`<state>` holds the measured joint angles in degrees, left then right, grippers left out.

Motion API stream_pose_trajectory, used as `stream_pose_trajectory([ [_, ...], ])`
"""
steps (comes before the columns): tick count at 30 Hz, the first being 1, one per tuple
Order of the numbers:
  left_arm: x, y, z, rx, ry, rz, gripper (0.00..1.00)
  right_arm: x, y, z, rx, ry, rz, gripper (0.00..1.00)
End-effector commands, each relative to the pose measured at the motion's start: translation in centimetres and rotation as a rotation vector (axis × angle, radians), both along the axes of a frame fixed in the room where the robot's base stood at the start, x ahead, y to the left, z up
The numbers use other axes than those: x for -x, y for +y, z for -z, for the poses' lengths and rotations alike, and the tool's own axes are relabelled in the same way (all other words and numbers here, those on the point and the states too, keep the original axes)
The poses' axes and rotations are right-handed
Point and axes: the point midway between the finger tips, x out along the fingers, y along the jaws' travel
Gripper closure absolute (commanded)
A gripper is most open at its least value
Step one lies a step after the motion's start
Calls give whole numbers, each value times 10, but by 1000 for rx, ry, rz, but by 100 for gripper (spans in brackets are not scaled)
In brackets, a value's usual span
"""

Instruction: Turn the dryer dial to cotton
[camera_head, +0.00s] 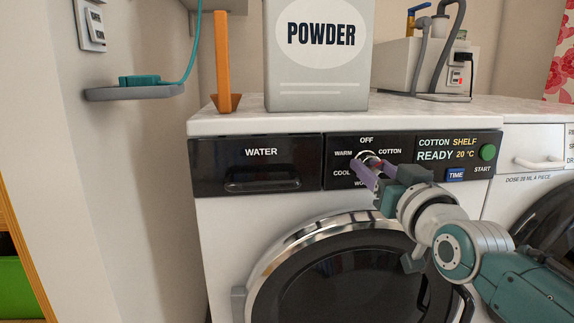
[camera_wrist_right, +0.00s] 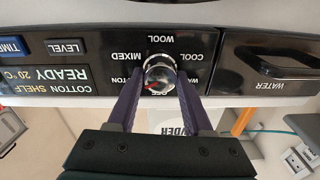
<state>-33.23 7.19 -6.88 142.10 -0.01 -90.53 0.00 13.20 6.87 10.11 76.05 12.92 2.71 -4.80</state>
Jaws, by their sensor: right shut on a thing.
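The dryer dial (camera_head: 369,157) is a small silver knob with a red mark on the black panel, ringed by the labels OFF, COTTON, WARM, COOL and others. In the right wrist view the dial (camera_wrist_right: 159,72) appears upside down, its red mark pointing between OFF and COTTON. My right gripper (camera_head: 371,163) reaches in from the lower right. Its purple fingers are shut on the dial, one on each side, as the right wrist view also shows. The display (camera_head: 447,149) reads COTTON SHELF, READY, 20 °C. My left gripper is out of view.
The WATER drawer (camera_head: 260,165) is left of the dial. The green START button (camera_head: 488,152) and blue TIME button (camera_head: 455,174) are to its right. The round door (camera_head: 340,270) is below. A POWDER box (camera_head: 320,80) stands on top.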

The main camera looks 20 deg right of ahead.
Motion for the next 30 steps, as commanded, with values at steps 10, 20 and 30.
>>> stream_pose_trajectory([
  [10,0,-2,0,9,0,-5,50,0,0,1,1,2,0,19],
  [20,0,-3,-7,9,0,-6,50,9,2,0,0,4,0,19],
  [30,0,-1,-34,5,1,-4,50,69,15,2,0,6,0,19],
])
